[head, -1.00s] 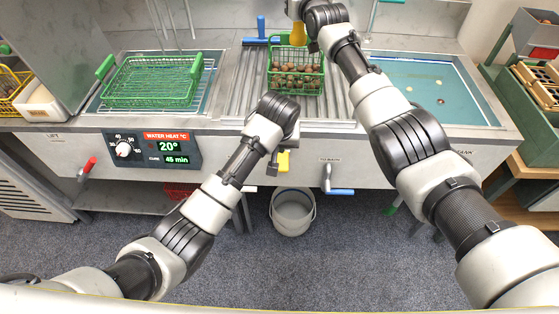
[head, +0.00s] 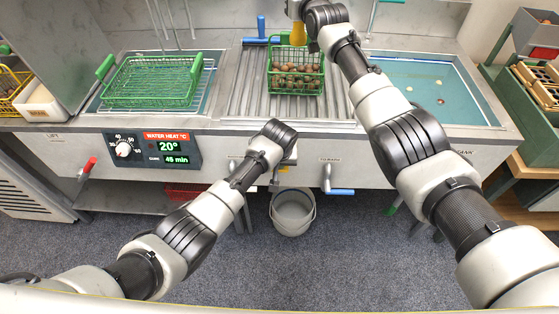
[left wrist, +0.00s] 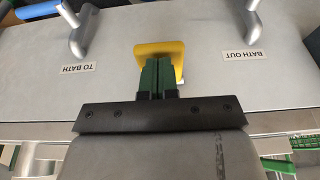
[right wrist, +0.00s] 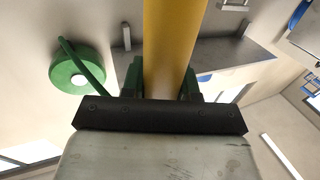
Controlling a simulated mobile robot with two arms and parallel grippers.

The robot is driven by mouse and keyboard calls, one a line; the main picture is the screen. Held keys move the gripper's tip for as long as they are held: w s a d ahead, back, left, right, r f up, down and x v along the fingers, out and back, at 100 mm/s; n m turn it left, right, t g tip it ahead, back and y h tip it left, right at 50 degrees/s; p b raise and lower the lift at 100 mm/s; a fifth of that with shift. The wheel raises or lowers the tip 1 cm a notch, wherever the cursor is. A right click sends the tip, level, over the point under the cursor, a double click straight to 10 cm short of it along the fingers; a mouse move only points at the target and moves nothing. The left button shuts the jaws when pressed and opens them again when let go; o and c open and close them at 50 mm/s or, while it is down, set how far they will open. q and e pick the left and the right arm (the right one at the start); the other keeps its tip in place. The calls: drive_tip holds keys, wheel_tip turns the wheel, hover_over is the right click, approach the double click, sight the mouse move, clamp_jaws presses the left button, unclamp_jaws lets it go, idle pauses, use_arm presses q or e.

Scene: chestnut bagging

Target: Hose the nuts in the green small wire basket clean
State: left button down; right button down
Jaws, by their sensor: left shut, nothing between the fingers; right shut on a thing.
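The green small wire basket (head: 270,79), holding brown nuts (head: 297,77), stands upright on the ribbed metal drainboard. My right gripper (right wrist: 168,85) is shut on a yellow hose handpiece (right wrist: 172,45), which also shows in the head view (head: 298,34) just above the basket's back edge. No water is visible. My left gripper (left wrist: 158,78) is shut and empty, its fingertips at a yellow valve handle (left wrist: 160,48) on the counter's front panel. I cannot tell whether they touch it.
A larger green wire basket (head: 106,96) sits over the bath at left. A blue water tank (head: 420,82) is at right. A blue-handled tap (head: 338,191) projects from the front panel. A grey bucket (head: 292,212) stands on the floor below.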

sight(279, 172)
use_arm(q)
drive_tip(key=shift+s+f+t, duration=0.3)
drive_tip(key=shift+f+t, duration=0.2)
drive_tip(key=shift+f, duration=0.05)
drive_tip(key=t, duration=0.1)
drive_tip(key=f+t, duration=0.1)
drive_tip(key=shift+s+f+t, duration=0.2)
drive_tip(key=shift+s+t, duration=0.05)
drive_tip(key=shift+t, duration=0.05)
drive_tip(key=shift+f, duration=0.5)
drive_tip(key=shift+r, duration=0.15)
idle(2.8)
drive_tip(key=v, duration=1.3)
drive_tip(key=shift+s+r, duration=0.25)
drive_tip(key=shift+r, duration=0.05)
idle(0.6)
